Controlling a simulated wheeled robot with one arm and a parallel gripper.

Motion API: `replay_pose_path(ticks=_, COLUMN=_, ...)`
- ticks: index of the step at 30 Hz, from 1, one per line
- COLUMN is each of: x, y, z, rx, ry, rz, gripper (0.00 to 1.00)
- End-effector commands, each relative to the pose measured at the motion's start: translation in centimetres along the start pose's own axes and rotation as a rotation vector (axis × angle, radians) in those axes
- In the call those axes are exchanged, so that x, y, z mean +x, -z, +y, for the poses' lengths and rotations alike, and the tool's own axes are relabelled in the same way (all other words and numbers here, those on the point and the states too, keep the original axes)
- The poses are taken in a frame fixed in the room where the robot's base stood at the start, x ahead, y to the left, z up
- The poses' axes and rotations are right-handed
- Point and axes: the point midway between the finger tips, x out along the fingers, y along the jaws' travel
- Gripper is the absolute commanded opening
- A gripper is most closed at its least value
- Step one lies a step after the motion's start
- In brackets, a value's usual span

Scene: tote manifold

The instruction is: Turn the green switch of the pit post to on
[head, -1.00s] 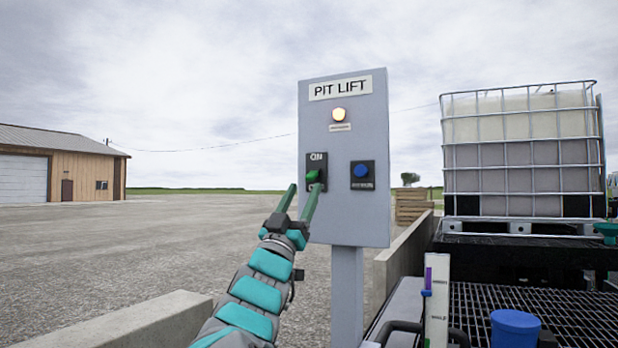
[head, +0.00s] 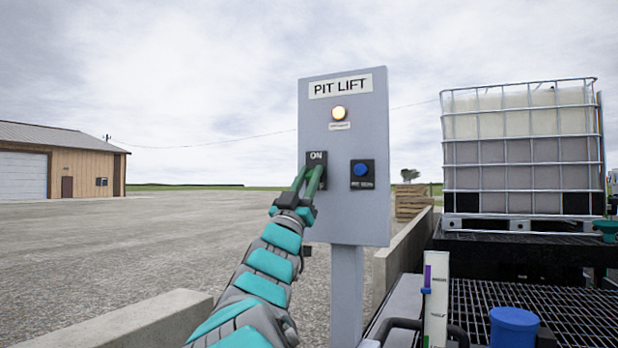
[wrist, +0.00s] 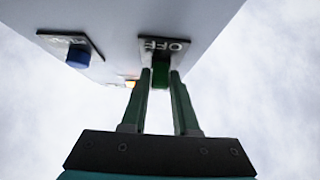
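The pit post (head: 343,215) is a grey panel on a pole, marked PIT LIFT. Its green switch sits on a dark plate (head: 316,157) marked ON at the top; in the head view my fingers hide the switch. The wrist view shows the green switch (wrist: 160,76) between my two green fingertips, with an upside-down OFF label by it. My gripper (head: 311,172) reaches the plate from the lower left. Its fingers look closed in on the sides of the switch; no clear gap shows. Which way the switch is turned cannot be told.
A lit amber lamp (head: 339,113) is above the switch. A blue button (head: 361,172) is to its right, also in the wrist view (wrist: 77,57). A caged tank (head: 520,150) and grating (head: 560,310) stand right; a low concrete wall (head: 130,320) is at lower left.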

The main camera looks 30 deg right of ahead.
Motion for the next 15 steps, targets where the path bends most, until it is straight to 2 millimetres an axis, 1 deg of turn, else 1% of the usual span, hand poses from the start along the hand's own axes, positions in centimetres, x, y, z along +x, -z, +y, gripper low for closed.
replay_pose_path(ticks=1, x=0.00, y=0.00, z=-0.01, rx=0.000, ry=0.000, rz=0.000, gripper=0.21)
replay_pose_path(ticks=6, x=0.00, y=0.02, z=0.00, rx=0.000, ry=0.000, rz=0.000, gripper=0.02)
replay_pose_path(ticks=7, x=0.00, y=0.01, z=-0.01, rx=0.000, ry=0.000, rz=0.000, gripper=0.00)
replay_pose_path(ticks=15, x=0.00, y=0.02, z=-0.01, rx=0.000, ry=0.000, rz=0.000, gripper=0.00)
